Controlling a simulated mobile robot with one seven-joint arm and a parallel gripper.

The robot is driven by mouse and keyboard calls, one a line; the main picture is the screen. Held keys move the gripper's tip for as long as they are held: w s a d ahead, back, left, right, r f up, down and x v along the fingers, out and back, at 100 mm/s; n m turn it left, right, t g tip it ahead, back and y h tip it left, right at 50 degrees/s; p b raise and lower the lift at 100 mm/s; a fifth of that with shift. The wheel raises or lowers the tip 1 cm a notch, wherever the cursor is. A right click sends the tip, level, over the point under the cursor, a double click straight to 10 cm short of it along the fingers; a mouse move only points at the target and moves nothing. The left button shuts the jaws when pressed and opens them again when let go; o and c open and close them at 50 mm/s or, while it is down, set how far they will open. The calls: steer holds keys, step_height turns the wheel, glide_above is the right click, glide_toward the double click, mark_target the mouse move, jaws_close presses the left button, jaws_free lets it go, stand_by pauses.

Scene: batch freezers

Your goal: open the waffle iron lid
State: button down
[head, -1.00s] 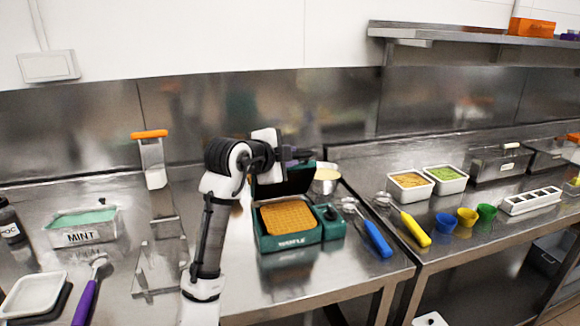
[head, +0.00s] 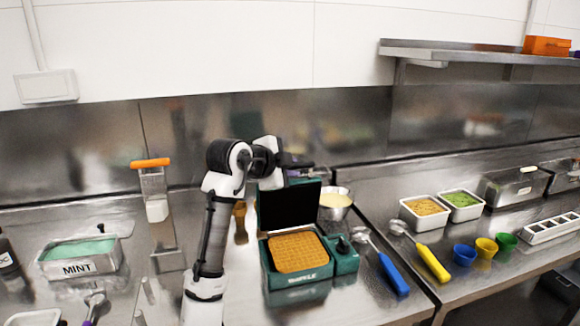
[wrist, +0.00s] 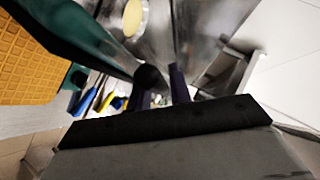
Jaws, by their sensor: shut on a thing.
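The waffle iron (head: 325,284) is a green box on the steel counter. A golden waffle (head: 299,252) lies in its lower plate. Its lid (head: 288,208) stands raised at the back, roughly upright, with the black inner face toward the head camera. My gripper (head: 300,164) is at the lid's top edge. In the wrist view, my gripper's (wrist: 163,88) purple fingers are shut on a dark round part at the edge of the green lid (wrist: 85,38). The exact contact is partly hidden.
A metal bowl (head: 336,204) of pale batter stands behind right of the iron. Blue-handled (head: 394,275) and yellow-handled (head: 433,263) scoops lie to the right. A mint tub (head: 80,258) is at the left. A wooden-looking tool (head: 240,224) stands close behind my arm.

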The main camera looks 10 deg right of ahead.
steer(key=shift+r, duration=0.2)
steer(key=c, duration=1.4)
jaws_free()
steer(key=shift+s, duration=0.15)
steer(key=b+v, duration=0.4)
steer(key=v, duration=0.9)
steer(key=shift+s+a+r, duration=0.15)
steer(key=shift+a+r, duration=0.05)
steer(key=shift+a, duration=0.1)
